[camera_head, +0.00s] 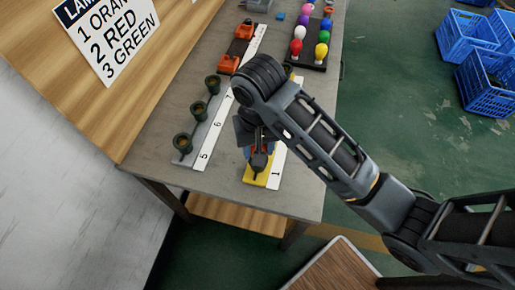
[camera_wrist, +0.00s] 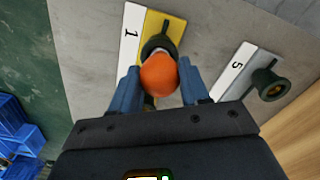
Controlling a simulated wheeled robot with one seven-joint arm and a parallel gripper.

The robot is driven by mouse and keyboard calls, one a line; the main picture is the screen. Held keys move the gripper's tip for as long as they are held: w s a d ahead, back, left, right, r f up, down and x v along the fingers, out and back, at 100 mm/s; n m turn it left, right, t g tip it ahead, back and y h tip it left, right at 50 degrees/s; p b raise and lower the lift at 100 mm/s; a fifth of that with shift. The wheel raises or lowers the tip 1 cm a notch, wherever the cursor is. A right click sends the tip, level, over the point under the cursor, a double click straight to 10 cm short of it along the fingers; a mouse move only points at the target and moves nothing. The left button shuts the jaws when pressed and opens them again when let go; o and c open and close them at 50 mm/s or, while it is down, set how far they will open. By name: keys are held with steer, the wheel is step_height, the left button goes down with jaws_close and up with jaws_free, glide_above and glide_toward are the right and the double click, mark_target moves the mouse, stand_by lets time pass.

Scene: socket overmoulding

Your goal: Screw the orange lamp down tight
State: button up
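The orange lamp (camera_wrist: 159,74) sits in a dark socket (camera_wrist: 160,43) on the yellow base beside the number 1 in the wrist view. My gripper (camera_wrist: 160,84) is right over it, with one blue finger on each side of the orange bulb. The fingers look close to the bulb, but I cannot tell whether they touch it. In the head view my gripper (camera_head: 259,152) is over the yellow base (camera_head: 256,181) at the near end of the table, and it mostly hides the lamp.
Empty dark sockets stand on a grey strip (camera_head: 198,140) by number 5 and beyond. A black rack (camera_head: 308,57) of coloured lamps is at the back right. A sign (camera_head: 106,31) stands on the left. Blue crates (camera_head: 467,38) are on the floor.

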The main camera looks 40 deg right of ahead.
steer(key=o, duration=0.5)
steer(key=shift+d, duration=0.1)
steer(key=shift+w+d+r, duration=0.1)
steer(key=shift+r, duration=3.8)
